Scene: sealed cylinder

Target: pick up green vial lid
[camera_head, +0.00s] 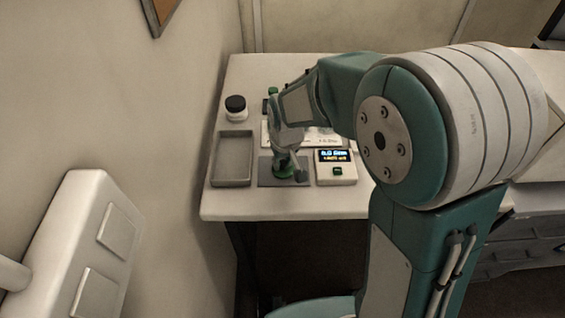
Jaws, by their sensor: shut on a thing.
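The green vial lid (281,164) shows as a small dark green patch at the tips of my gripper (286,162), above a grey mat on the table. My gripper points down and is shut on the green lid. The fingers cover much of the lid, and the vial itself is hard to make out. A brighter green round piece (285,174) shows just below, on the grey mat (267,180). Another small green-topped thing (273,91) stands farther back, beside my arm.
An empty grey tray (219,184) lies left of the mat. A white device with a lit display (336,171) sits right of the mat. A wall borders the table (240,207) on the left.

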